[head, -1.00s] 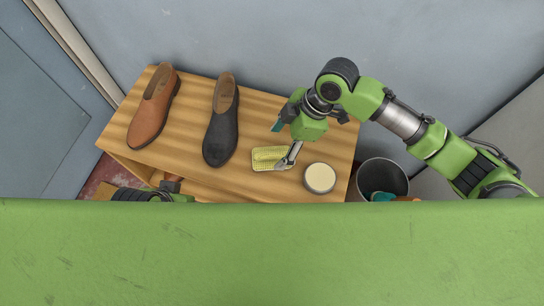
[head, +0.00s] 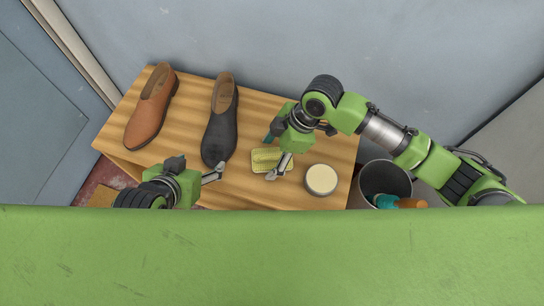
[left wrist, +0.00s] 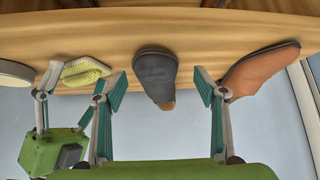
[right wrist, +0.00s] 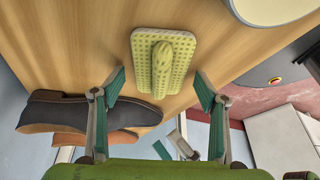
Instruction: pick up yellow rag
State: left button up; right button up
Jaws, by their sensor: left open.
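The yellow rag (head: 262,161) is a yellow-green, dotted cloth lying flat on the wooden bench, with a rolled lump on top. In the right wrist view the yellow rag (right wrist: 176,72) lies whole ahead of my fingers. My right gripper (head: 274,156) is open above the rag, and one finger hides part of it in the head view. Its empty fingers (right wrist: 161,88) are spread wide, with the rag not between the pads. My left gripper (head: 203,172) is open and empty near the bench's front edge, beside the dark shoe's toe.
The bench (head: 185,108) also holds a brown shoe (head: 152,108), a dark shoe (head: 221,122) and a round tin with a cream top (head: 321,179). A grey bin (head: 385,181) with teal and orange things stands right of the bench. A wall is behind.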

aim_at(267, 155)
jog(key=c, duration=0.9)
pick_arm(q)
jog(key=shift+s, duration=0.1)
pick_arm(e)
jog(key=shift+o, duration=0.2)
jog(key=shift+r, duration=0.1)
